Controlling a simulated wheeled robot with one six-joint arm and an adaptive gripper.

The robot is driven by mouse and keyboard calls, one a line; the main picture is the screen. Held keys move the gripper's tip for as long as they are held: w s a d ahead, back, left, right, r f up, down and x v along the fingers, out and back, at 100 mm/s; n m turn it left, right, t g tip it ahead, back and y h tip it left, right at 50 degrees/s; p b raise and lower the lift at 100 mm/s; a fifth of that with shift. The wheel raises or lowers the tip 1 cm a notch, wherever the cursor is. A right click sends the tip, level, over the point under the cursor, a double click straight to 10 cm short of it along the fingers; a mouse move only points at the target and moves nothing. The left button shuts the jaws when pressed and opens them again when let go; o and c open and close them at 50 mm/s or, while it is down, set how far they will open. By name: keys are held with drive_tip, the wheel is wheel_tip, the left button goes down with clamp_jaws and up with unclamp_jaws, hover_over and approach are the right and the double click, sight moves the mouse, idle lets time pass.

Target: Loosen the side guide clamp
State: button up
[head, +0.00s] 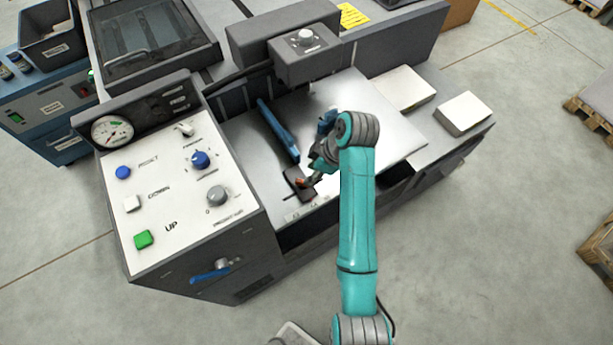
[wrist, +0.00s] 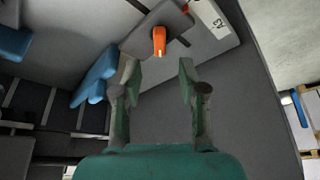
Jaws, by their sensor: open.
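The side guide clamp shows as an orange lever (wrist: 159,41) on a dark block (wrist: 150,26) in the wrist view. In the head view the dark block (head: 296,187) sits near the front edge of the metal feed table (head: 250,145), with only a little orange visible beside my gripper. My gripper (wrist: 158,76) is open and empty. In the wrist view the lever lies just beyond the fingertips, between their lines, and appears apart from them. In the head view my gripper (head: 312,174) is close to the block, partly hidden by my wrist.
A long blue side guide (head: 278,131) lies left of my gripper. A control panel (head: 178,190) with knobs and buttons stands to the left. A grey housing (head: 305,60) overhangs the back of the table. Two white paper stacks, one here (head: 463,111), lie at the right.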

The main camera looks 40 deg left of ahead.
drive_tip(key=shift+v, duration=2.8)
drive_tip(key=s+d+f+m+t+y, duration=0.1)
drive_tip(key=s+d+f+m+t, duration=0.25)
drive_tip(key=d+f+m, duration=0.7)
drive_tip(key=s+d+f+m+t, duration=0.1)
drive_tip(key=s+d+f+t, duration=0.25)
drive_tip(key=d, duration=0.45)
drive_tip(key=s+d+f+m+t, duration=0.2)
drive_tip(key=s+d+f, duration=0.2)
drive_tip(key=d, duration=0.4)
drive_tip(key=s+d+r+m+t+h, duration=0.4)
drive_tip(key=s+d+r, duration=0.3)
drive_tip(key=s+d, duration=0.35)
drive_tip(key=s+d+r+m+t, duration=0.1)
drive_tip(key=s+r+m+t, duration=0.1)
drive_tip(key=s+r, duration=0.3)
drive_tip(key=s+d+r+m+t+h, duration=0.1)
drive_tip(key=s+d+r+m, duration=0.1)
drive_tip(key=s+r, duration=0.4)
wheel_tip(320, 180, up, 4)
drive_tip(key=shift+d+r+m+t, duration=0.2)
drive_tip(key=shift+m+t, duration=0.2)
drive_tip(key=shift+m, duration=0.15)
